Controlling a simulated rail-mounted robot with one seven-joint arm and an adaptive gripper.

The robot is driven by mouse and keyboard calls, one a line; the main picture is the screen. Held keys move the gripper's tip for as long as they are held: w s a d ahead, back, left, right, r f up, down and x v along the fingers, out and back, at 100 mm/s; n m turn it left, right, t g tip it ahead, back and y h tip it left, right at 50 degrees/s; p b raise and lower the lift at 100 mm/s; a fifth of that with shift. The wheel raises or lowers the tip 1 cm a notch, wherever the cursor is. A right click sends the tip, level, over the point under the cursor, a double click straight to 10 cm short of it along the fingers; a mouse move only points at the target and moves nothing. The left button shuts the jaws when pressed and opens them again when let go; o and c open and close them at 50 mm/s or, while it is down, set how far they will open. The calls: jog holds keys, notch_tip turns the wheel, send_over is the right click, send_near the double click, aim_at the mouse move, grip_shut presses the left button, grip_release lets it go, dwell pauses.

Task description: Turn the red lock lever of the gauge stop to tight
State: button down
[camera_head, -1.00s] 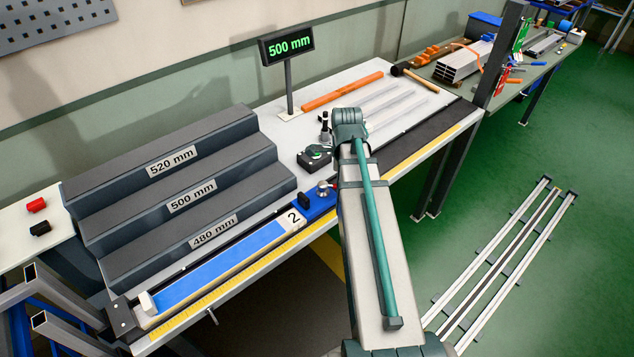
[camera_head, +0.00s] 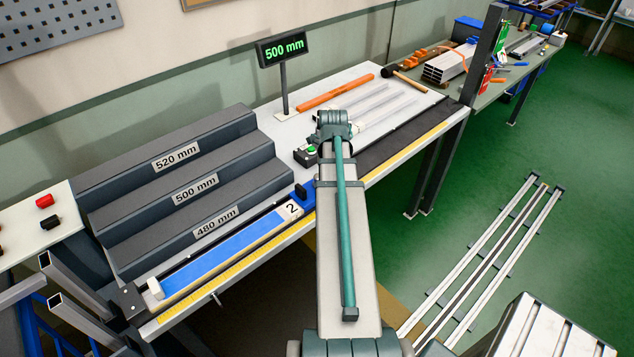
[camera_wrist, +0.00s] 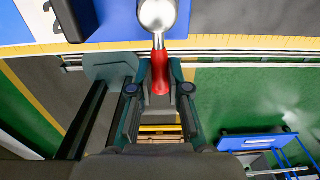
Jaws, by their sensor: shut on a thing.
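The red lock lever (camera_wrist: 160,72) shows in the wrist view, hanging from a round silver knob (camera_wrist: 158,14) on the blue gauge stop (camera_wrist: 112,22). My gripper (camera_wrist: 160,90) is shut on the red lever, with one finger on each side of it. In the head view my arm hides the lever and the gripper's fingers. There the blue stop (camera_head: 307,192) shows beside my arm, at the right end of the blue bar marked 2 (camera_head: 225,255). Whether the lock is tight cannot be seen.
A yellow scale (camera_head: 225,285) runs along the bench front. The stepped block (camera_head: 185,190) with length labels stands behind the blue bar. A display (camera_head: 285,46) reads 500 mm. A green-button box (camera_head: 306,154) sits close to my arm.

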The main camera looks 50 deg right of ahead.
jog(key=shift+a, duration=0.1)
dwell(0.3)
jog(key=c, duration=1.1)
grip_release()
jog(key=shift+r, duration=0.15)
notch_tip(320, 180, up, 12)
jog(key=shift+f, duration=0.1)
